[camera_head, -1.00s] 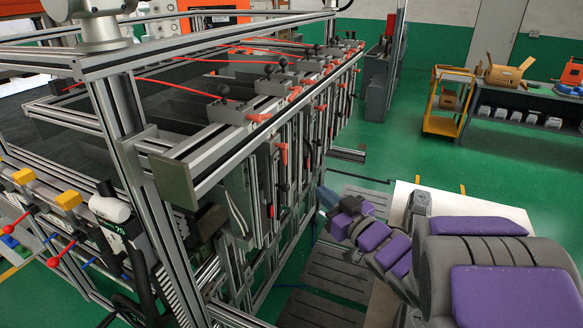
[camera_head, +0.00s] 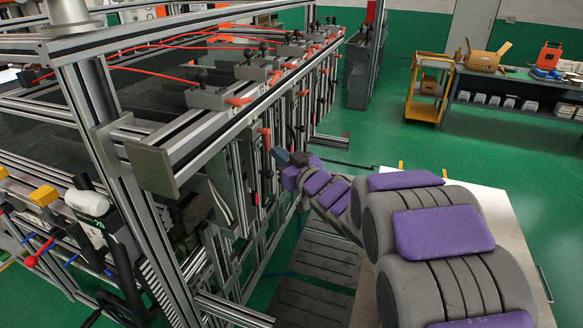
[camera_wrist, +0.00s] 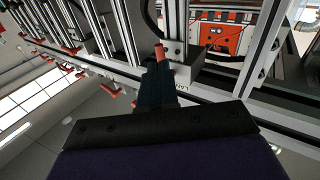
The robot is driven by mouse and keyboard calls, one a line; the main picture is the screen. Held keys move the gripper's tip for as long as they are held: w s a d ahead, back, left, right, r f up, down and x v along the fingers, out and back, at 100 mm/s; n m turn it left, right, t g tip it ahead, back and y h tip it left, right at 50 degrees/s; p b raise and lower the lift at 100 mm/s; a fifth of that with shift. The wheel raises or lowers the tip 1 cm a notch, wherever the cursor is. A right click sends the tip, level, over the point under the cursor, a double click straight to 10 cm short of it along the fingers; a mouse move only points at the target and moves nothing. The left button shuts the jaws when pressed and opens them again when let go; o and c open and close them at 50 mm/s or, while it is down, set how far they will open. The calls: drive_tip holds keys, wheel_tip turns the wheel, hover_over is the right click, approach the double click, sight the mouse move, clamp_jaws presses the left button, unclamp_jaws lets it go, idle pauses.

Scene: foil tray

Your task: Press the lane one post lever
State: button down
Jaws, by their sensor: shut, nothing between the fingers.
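My gripper (camera_head: 282,156) is shut and empty, at the end of my purple and grey arm. In the head view it is close to the row of metal posts, just right of and slightly below an orange-red lever (camera_head: 265,137). In the wrist view, the dark fingers (camera_wrist: 157,82) point up at an orange-red lever (camera_wrist: 159,53) on a post. The fingertips overlap its lower end in the picture, and I cannot tell whether they touch it. Several similar levers line the posts. No lane number is legible, so I cannot tell which is lane one.
The aluminium frame (camera_head: 212,138) carries black-knobbed clamps (camera_head: 207,92) and red cables along its top rail. A white-headed handle (camera_head: 86,202) stands at lower left. A yellow cart (camera_head: 426,91) and grey bench (camera_head: 515,82) are far right. Green floor between is clear.

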sight(267, 141)
drive_tip(key=shift+x, duration=1.15)
drive_tip(key=shift+s, duration=0.1)
